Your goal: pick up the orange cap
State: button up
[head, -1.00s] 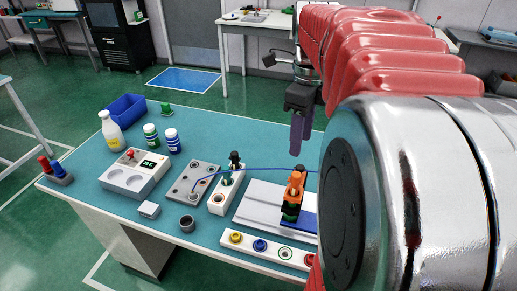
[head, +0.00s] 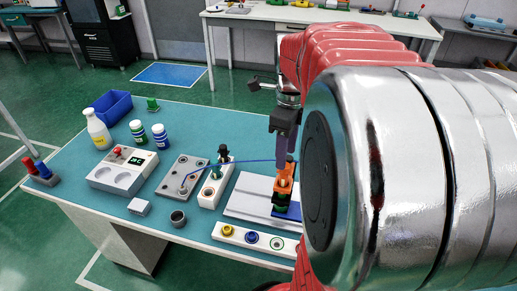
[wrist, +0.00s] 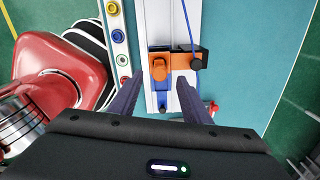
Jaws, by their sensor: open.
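An orange part (head: 285,182), which I take for the cap, sits on a dark block and blue base on the pale fixture plate. In the wrist view, its rounded orange top (wrist: 160,69) shows beside an orange and black bracket. My gripper (head: 281,152) points down just above it in the head view, with the fingers overlapping its upper part.
A pale strip (head: 255,239) with coloured rings lies in front of the fixture. A white block with black knobs (head: 214,185) and a grey plate (head: 180,178) stand to the left. A blue cable (head: 248,161) runs to the fixture.

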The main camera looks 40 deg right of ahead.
jog(key=shift+f, duration=1.9)
jog(key=shift+c, duration=0.4)
grip_shut()
jog(key=shift+r, duration=0.1)
notch_tip(320, 180, up, 10)
